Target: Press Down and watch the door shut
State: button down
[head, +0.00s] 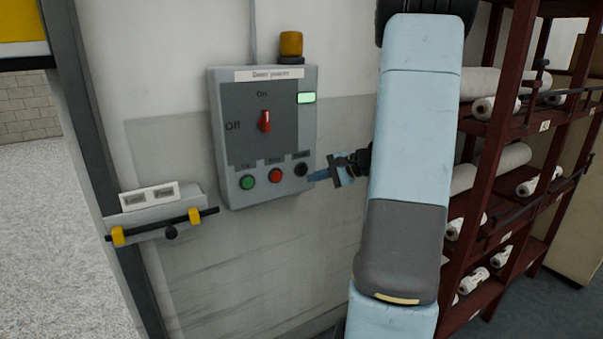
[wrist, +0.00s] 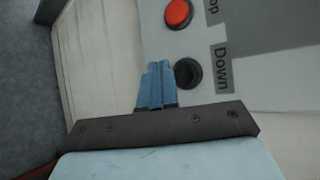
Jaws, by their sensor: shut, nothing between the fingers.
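The grey door power box (head: 267,190) hangs on the wall with green Up, red Stop and black Down buttons along its bottom. The black Down button (head: 301,170) also shows in the wrist view (wrist: 188,73), beside its label. My gripper (head: 313,177) is shut and empty, with its blue fingertips close to the Down button. In the wrist view the fingertips (wrist: 156,66) lie just beside that button; I cannot tell whether they touch it. The red rotary switch (head: 265,121) is upright towards On. A yellow panel (head: 22,22), perhaps the raised door, shows above the opening at the upper left.
A green lamp (head: 306,98) glows on the box, and an amber beacon (head: 291,43) sits on top. A small wall unit with a black bar (head: 160,224) stands out left of the box. A dark red rack (head: 487,150) of white rolls is close on the right.

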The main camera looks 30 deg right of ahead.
aim_at(302, 170)
jog(key=shift+w, duration=1.1)
